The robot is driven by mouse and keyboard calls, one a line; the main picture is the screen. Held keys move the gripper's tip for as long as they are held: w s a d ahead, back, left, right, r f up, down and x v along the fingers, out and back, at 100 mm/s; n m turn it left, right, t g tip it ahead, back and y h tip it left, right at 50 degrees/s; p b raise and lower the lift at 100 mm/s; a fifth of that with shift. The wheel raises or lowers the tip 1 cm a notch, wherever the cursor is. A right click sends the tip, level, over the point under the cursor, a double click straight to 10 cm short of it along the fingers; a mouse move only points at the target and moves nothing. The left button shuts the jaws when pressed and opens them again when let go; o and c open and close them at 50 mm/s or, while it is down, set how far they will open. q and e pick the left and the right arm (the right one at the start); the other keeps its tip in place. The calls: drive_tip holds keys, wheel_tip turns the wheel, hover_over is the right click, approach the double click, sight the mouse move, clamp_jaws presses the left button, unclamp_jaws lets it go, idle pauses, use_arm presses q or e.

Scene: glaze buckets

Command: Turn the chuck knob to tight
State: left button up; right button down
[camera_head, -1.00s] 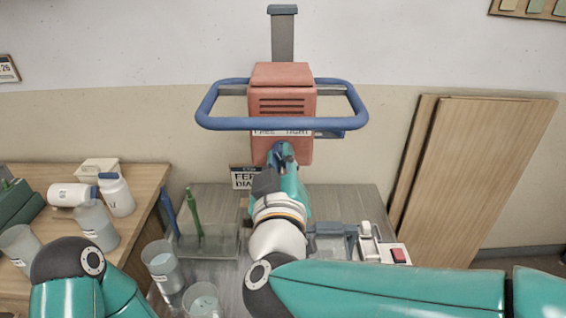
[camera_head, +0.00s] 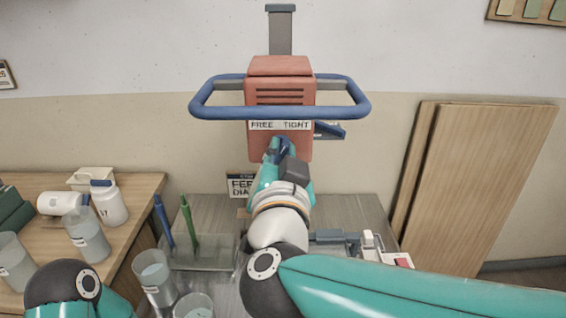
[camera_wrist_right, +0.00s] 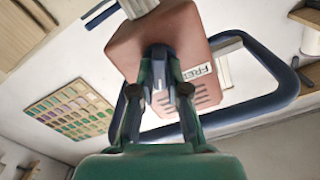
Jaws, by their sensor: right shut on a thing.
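The red drill head (camera_head: 281,88) stands at the centre back, with a label (camera_head: 281,125) reading FREE on the left and TIGHT on the right. My right gripper (camera_head: 280,148) is at its lower front, just under the label. In the right wrist view, my right gripper (camera_wrist_right: 161,68) is shut on the dark blue chuck knob (camera_wrist_right: 159,50), one finger on each side. The fingers cover most of the knob, so I cannot read which word it points to. My left gripper is out of view; only part of my left arm shows at the lower left.
A blue ring handle (camera_head: 280,112) surrounds the red head. On the bench below are a clear tray (camera_head: 205,255) with blue and green tools and some cups (camera_head: 154,275). A wooden table (camera_head: 135,185) with white bottles is left. Boards (camera_head: 490,185) lean at right.

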drive_tip(key=shift+d+f+m+b, duration=0.1)
drive_tip(key=shift+m+b, duration=0.85)
drive_tip(key=shift+m, duration=1.05)
drive_tip(key=c, duration=1.2)
unclamp_jaws()
drive_tip(key=shift+o, duration=0.2)
drive_tip(key=s, duration=1.2)
